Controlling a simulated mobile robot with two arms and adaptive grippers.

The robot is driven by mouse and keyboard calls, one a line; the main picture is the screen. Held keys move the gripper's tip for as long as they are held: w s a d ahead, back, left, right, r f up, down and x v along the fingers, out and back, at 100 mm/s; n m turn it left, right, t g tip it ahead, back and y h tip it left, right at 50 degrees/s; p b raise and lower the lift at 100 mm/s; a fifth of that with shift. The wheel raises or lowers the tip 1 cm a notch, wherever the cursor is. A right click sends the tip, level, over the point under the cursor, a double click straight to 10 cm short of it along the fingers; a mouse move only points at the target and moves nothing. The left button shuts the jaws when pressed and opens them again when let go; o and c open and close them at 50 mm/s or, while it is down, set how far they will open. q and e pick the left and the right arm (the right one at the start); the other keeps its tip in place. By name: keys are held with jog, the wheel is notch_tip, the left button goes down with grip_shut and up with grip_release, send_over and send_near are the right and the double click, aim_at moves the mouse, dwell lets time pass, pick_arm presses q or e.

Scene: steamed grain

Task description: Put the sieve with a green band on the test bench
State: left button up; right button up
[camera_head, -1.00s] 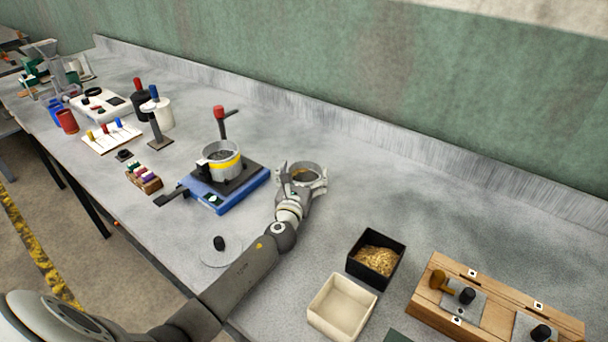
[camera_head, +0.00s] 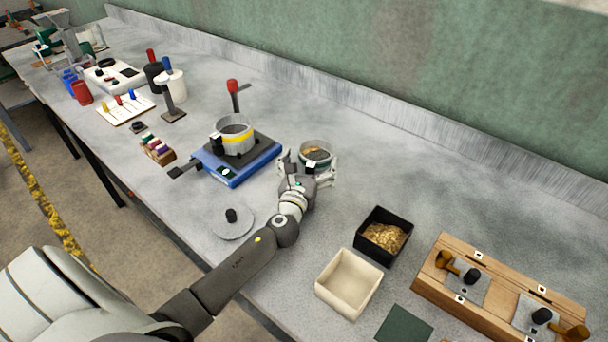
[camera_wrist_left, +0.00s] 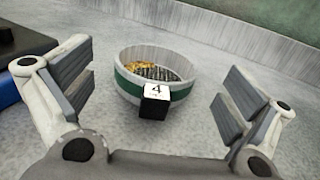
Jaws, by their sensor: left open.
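The sieve with a green band (camera_head: 316,151) stands upright on the grey bench, right of the blue device. In the left wrist view the sieve (camera_wrist_left: 130,85) is a grey ring with a green band, a black block labelled 4 on its near side, and some yellow grain inside. My left gripper (camera_head: 309,165) is open at the near side of the sieve. In the left wrist view the fingers of the gripper (camera_wrist_left: 158,78) are spread to either side, with visible gaps to the sieve. My right gripper is out of view.
A yellow-banded sieve (camera_head: 234,138) sits on the blue device (camera_head: 233,174) to the left. A black box of grain (camera_head: 383,236), a cream box (camera_head: 347,284) and a wooden block (camera_head: 437,289) are at the right. The bench (camera_head: 420,170) behind them is clear.

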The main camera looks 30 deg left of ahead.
pick_arm(q)
jog(key=v, duration=0.5)
jog(key=shift+s+d, duration=0.1)
jog(key=shift+s, duration=0.1)
jog(key=shift+s+d, duration=0.1)
jog(key=shift+s, duration=0.35)
jog(key=shift+r, duration=0.2)
